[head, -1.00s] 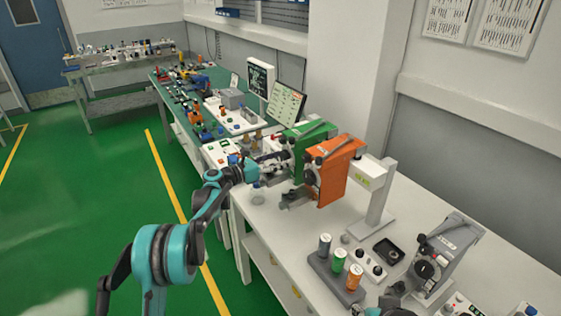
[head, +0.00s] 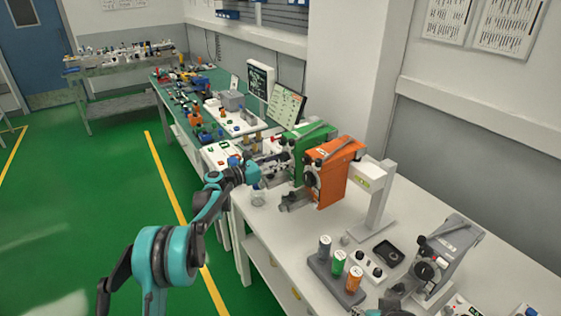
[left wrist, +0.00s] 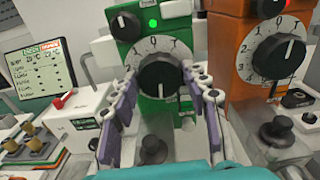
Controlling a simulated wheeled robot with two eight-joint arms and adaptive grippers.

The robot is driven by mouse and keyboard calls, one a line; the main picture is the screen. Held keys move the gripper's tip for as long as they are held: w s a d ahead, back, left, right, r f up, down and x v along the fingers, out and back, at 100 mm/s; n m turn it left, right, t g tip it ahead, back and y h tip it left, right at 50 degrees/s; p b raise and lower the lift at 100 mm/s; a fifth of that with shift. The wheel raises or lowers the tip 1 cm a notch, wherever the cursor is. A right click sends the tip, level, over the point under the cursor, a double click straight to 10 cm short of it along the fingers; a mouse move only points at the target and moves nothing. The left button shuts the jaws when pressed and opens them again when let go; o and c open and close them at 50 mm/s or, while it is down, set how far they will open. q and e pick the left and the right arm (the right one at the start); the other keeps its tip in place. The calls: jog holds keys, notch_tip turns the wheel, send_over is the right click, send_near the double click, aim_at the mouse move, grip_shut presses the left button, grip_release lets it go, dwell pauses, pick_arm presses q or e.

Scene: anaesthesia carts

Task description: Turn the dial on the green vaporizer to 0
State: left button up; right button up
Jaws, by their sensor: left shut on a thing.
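The green vaporizer (head: 305,148) stands on the white bench beside the orange vaporizer (head: 330,172). In the left wrist view the green vaporizer (left wrist: 180,35) faces me, with a white number ring around its black dial (left wrist: 160,80). My left gripper (head: 283,160) reaches the front of the green vaporizer. In the left wrist view its purple-padded fingers (left wrist: 160,92) stand on either side of the dial, shut on it. My right gripper cannot be made out.
The orange vaporizer (left wrist: 275,50) is close on the right. A monitor (left wrist: 38,78) and a white box (left wrist: 85,110) stand on the left. Several colored bottles sit in a holder (head: 322,264) on the bench, near a grey vaporizer (head: 445,248).

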pick_arm(q)
jog(key=m, duration=0.5)
dwell(0.6)
jog(key=o, duration=1.2)
jog(key=shift+c, duration=0.2)
jog(key=v, duration=1.2)
jog(key=shift+m, duration=0.3)
jog(key=shift+s+d, duration=0.1)
